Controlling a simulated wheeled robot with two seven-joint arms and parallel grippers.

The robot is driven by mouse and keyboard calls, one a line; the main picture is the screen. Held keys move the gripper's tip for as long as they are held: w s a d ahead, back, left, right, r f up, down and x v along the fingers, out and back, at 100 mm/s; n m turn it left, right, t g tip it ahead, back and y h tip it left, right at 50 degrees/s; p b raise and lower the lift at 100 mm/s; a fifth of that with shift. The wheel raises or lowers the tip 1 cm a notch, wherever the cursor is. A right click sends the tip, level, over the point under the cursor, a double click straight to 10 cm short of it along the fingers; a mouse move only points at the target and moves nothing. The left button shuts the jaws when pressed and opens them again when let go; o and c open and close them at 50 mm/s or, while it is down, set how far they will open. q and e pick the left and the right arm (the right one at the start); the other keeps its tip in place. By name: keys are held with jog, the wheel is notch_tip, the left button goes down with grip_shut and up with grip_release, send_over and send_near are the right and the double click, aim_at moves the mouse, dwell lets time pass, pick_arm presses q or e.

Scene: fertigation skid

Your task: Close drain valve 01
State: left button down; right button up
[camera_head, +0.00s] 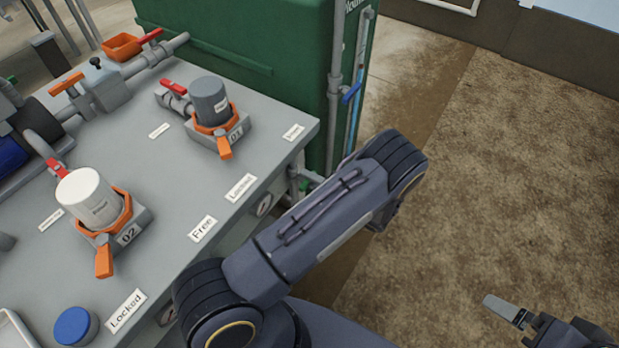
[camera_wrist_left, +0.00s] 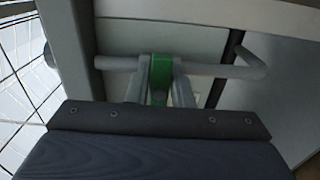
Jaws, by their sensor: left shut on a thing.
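In the left wrist view, a green handle (camera_wrist_left: 161,72) sits on a grey horizontal pipe (camera_wrist_left: 215,69) below the skid. No label shows on it, so I cannot confirm that it is drain valve 01. My left gripper (camera_wrist_left: 160,88) is shut on this green handle, with one grey finger on each side. In the head view, my left arm reaches past the bench's right edge and hides its gripper. A small green part (camera_head: 303,184) shows by grey pipes beside the bench. My right gripper (camera_head: 507,308) is at the lower right, above the floor, with its jaw gap unclear.
The grey bench (camera_head: 175,190) carries a grey-capped unit 01 (camera_head: 209,101) and white-capped unit 02 (camera_head: 90,198), with orange handles. The brown floor at right is clear.

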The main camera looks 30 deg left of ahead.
dwell(0.5)
pick_arm(q)
jog(key=c, duration=1.4)
grip_release()
jog(key=shift+o, duration=0.2)
jog(key=d, duration=0.7)
jog(key=shift+s+d+b, duration=0.3)
jog(key=shift+d, duration=0.1)
